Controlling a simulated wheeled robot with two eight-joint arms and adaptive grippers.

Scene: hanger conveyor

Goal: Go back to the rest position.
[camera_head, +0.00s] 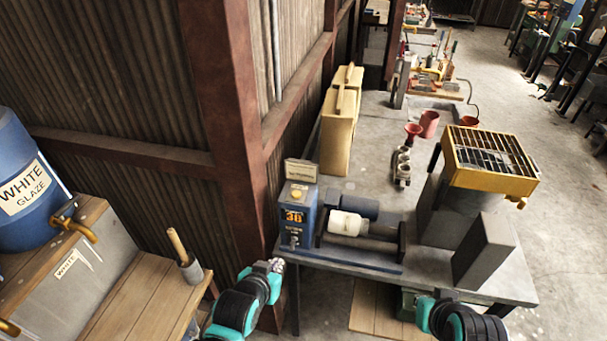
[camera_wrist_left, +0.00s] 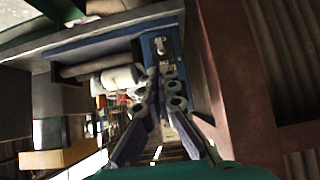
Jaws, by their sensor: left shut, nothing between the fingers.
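My left gripper (camera_head: 278,264) is at the lower middle of the head view, just in front of the near left corner of the grey workbench (camera_head: 345,180). In the left wrist view its two fingers (camera_wrist_left: 161,74) are close together with nothing between them. In that view the blue machine (camera_wrist_left: 158,45) with its rollers lies beyond the fingertips. My right arm (camera_head: 447,308) shows at the bottom right of the head view, in front of the bench's near edge. Its fingers cannot be made out.
The blue roller machine (camera_head: 297,216) holds a white cylinder (camera_head: 348,226). A yellow grated box (camera_head: 492,160) and dark blocks (camera_head: 484,250) stand on the right. Yellow canisters (camera_head: 339,130) stand behind. A wooden stand (camera_head: 130,300) with a blue barrel (camera_head: 28,185) is left. A rust-red post (camera_head: 232,130) rises nearby.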

